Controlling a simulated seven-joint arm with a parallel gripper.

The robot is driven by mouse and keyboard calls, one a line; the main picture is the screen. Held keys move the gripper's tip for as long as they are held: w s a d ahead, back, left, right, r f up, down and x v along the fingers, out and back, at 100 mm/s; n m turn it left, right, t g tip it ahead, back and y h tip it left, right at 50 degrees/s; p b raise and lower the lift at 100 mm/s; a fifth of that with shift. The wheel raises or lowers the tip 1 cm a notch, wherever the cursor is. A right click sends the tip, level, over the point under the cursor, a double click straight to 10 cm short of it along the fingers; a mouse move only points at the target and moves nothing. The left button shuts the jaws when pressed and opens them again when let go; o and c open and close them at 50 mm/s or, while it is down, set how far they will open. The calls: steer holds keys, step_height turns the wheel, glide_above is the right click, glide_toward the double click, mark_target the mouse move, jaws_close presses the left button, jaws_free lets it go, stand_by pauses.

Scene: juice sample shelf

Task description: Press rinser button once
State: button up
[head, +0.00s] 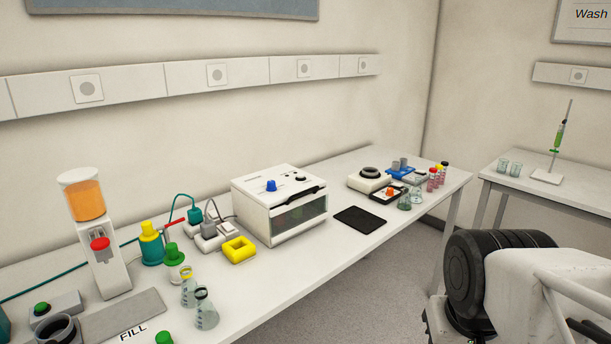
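A grey box with a green push button (42,308) lies on the bench at the lower left. A dark round cup-like fixture (55,330) stands just in front of it, cut off by the lower frame edge. No label marks the rinser, so I cannot tell for certain that this green button is the rinser's. My gripper is not in view. Part of my arm, white and black, shows at the lower right, far from the button.
A juice dispenser (95,235) with a red tap stands just right of the button box. A grey plate (125,316), a FILL label (133,333) and flasks (206,310) lie nearby. A white boxy machine (280,205) stands mid-bench. A black mat (360,219) lies beyond.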

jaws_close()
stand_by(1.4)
